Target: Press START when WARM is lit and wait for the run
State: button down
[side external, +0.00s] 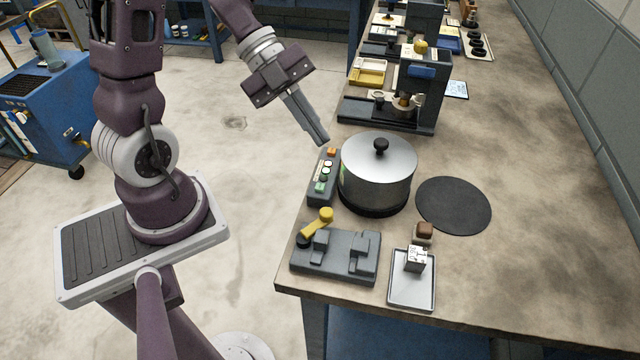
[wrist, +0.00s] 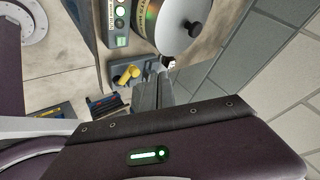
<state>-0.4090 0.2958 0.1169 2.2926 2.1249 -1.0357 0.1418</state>
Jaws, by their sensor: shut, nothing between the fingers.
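A dark control box (side external: 323,178) stands beside a lidded steel pot (side external: 378,165) on the bench. It has an orange piece at its far end, small pale and green round parts along its top, and a green button (side external: 319,187) at the near end. The box (wrist: 117,20) and pot (wrist: 172,22) also show in the wrist view, with a bright green part on the box. The labels are too small to read, so I cannot tell which part is WARM. My gripper (side external: 323,141) is shut and empty, above the box's far end and apart from it.
A grey fixture with a yellow handle (side external: 335,255) sits in front of the box. A tray (side external: 412,292) with a small white block is at the near right. A black round mat (side external: 453,204) lies right of the pot. A press machine (side external: 424,90) stands behind.

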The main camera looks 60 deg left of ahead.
aim_at(316, 187)
jog(key=shift+f, duration=4.35)
jog(key=shift+f, duration=0.1)
jog(key=shift+f, duration=0.3)
jog(key=shift+f, duration=0.45)
jog(key=shift+r, duration=0.85)
notch_tip(316, 187, up, 5)
jog(key=shift+r, duration=0.1)
